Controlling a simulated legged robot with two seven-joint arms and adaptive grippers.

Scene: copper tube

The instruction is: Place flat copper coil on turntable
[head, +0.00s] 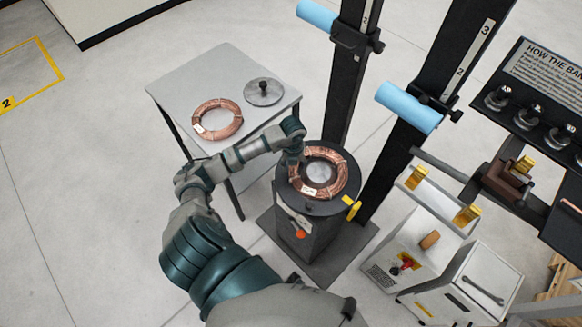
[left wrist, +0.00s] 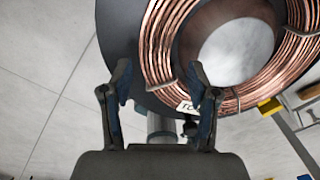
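A flat copper coil (head: 341,178) lies on the round dark turntable (head: 313,207) in the head view, around its pale centre. The coil also fills the upper right of the left wrist view (left wrist: 158,42), with a white label and ties on it. A second copper coil (head: 208,131) lies flat on the grey table to the left. My left gripper (head: 297,152) is at the left rim of the coil on the turntable. In the left wrist view its two fingers (left wrist: 164,92) stand apart with nothing held between them. Whether a finger touches the coil is unclear. My right gripper does not show.
The grey side table (head: 187,70) also bears a round metal disc with a black knob (head: 263,91). Black uprights with blue rollers (head: 408,107) stand behind and right of the turntable. White boxes (head: 463,282) stand at lower right. Floor at left is clear.

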